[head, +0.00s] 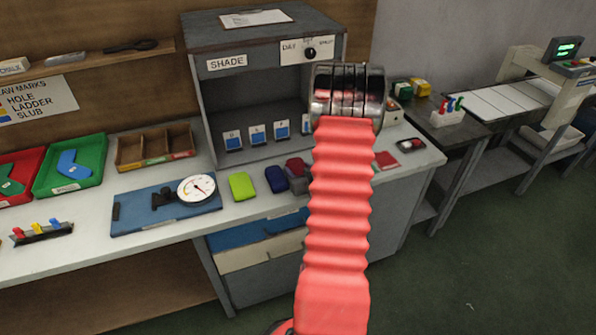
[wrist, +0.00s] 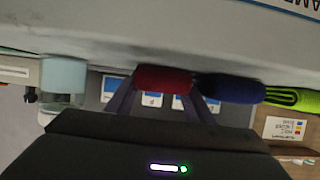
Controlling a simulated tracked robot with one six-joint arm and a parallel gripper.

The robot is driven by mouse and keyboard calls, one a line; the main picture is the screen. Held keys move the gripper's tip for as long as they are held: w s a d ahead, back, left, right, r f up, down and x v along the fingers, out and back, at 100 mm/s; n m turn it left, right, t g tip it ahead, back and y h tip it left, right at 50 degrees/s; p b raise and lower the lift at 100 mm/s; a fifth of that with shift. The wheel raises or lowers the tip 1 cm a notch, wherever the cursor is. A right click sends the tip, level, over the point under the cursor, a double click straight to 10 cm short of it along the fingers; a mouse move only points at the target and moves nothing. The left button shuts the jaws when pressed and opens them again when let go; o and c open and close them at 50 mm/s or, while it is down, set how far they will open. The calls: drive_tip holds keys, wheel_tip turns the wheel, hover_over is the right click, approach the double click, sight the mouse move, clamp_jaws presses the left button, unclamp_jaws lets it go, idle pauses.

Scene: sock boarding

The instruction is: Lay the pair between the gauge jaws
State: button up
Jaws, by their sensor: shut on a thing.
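The gauge has a round white dial (head: 197,188) and stands on a blue board (head: 140,215) on the bench. Dark blocks (head: 164,198) beside the dial look like its jaws; nothing shows between them. My gripper (wrist: 163,88) is shut on a dark red folded pair (wrist: 163,78), with a finger on each side. In the head view the red pair (head: 297,166) shows just left of my arm, which hides much of the gripper. I cannot tell whether the pair is clear of the bench. A navy pair (head: 276,179) and a lime-green pair (head: 241,186) lie to its left.
The grey shade cabinet (head: 227,110) stands behind, with blue-and-white cards inside. A wooden divided box (head: 155,148), a green tray (head: 70,166) and a red tray (head: 18,176) stand left. A rack of coloured pegs (head: 42,233) is near the front left. Bench between gauge and green pair is clear.

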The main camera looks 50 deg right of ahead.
drive_tip(key=o, duration=0.8)
drive_tip(key=shift+s+a+r, duration=0.15)
drive_tip(key=shift+s+r, duration=0.1)
drive_tip(key=shift+s, duration=0.1)
drive_tip(key=v, duration=1.1)
drive_tip(key=shift+s, duration=0.1)
